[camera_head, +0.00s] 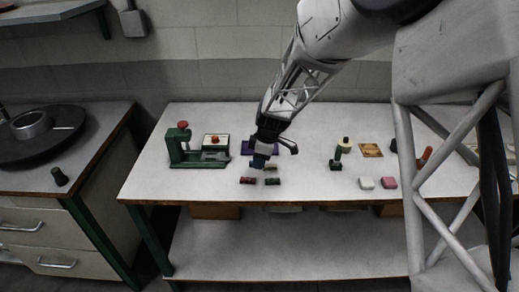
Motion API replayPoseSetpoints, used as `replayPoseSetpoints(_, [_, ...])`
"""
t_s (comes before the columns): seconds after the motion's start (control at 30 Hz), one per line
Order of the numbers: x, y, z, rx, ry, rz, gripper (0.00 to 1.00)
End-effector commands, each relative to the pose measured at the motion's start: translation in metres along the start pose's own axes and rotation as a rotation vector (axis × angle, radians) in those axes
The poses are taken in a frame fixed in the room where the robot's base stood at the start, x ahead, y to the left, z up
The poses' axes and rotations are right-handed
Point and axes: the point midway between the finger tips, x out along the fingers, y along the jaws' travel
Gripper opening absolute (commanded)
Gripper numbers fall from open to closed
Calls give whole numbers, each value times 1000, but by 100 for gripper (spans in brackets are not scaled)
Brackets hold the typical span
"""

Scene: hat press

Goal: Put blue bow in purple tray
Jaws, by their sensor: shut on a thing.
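My gripper (264,150) is over the white table, left of its middle, and is shut on a small dark blue thing that looks like the blue bow (258,162). The bow shows just below the fingers, and its exact shape is too small to tell. The purple tray (246,147) lies right behind the gripper and is partly hidden by it. I cannot tell whether the bow is above the tray or in front of it.
A dark red piece (248,181) and a dark green piece (272,181) lie in front of the gripper. A tan piece (271,167) is close beside it. A green press (181,150) stands left. Stamps, blocks and a wooden square (371,150) are right.

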Motion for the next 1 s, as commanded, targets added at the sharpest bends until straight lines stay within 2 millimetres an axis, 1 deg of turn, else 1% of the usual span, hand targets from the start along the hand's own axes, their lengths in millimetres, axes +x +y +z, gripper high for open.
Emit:
replayPoseSetpoints(0.03, [-2,3,10,-4,-1,4,2])
replayPoseSetpoints(0.1, [-4,7,20,-14,-2,8,2])
replayPoseSetpoints(0.3, [-7,12,38,-34,-5,13,2])
replayPoseSetpoints(0.43, [-7,13,42,-39,-6,14,2])
replayPoseSetpoints(0.77, [-8,14,41,-39,-6,15,2])
replayPoseSetpoints(0.87, [-7,16,41,-39,-6,15,2])
replayPoseSetpoints(1.0, [-7,26,38,-40,-6,15,2])
